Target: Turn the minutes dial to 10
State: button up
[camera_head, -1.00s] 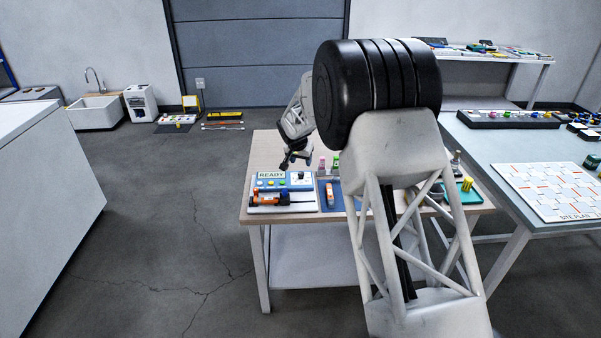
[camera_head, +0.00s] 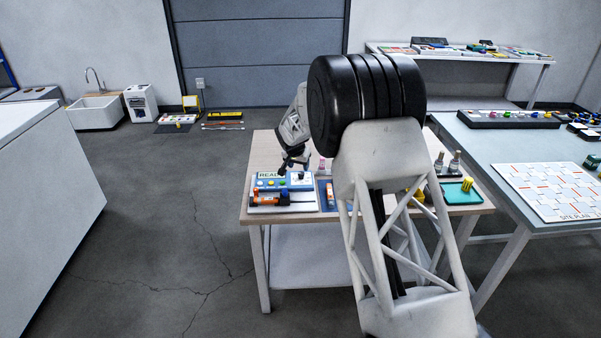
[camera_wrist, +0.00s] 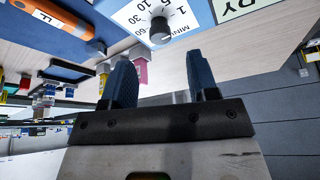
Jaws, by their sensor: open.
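The minutes dial is a small dark round knob (camera_wrist: 159,31) on a white scale plate marked 1, 5, 10 and MIN in the wrist view, where things look upside down. I cannot tell which mark it points at. In the head view the dial (camera_head: 302,176) is small, at the right of the blue panel (camera_head: 265,188). My gripper (camera_wrist: 158,56) is open, with two blue fingers apart and nothing between them. The knob appears just beyond the fingertips, apart from them. In the head view my gripper (camera_head: 286,166) is over the panel's back edge.
An orange and black cylinder (camera_head: 270,199) lies in front of the panel. A blue tray with an orange item (camera_head: 330,195) is to the right. A green tray (camera_head: 459,193) sits farther right.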

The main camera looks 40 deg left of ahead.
aim_at(301, 173)
jog(key=shift+x, duration=2.65)
jog(key=c, duration=0.9)
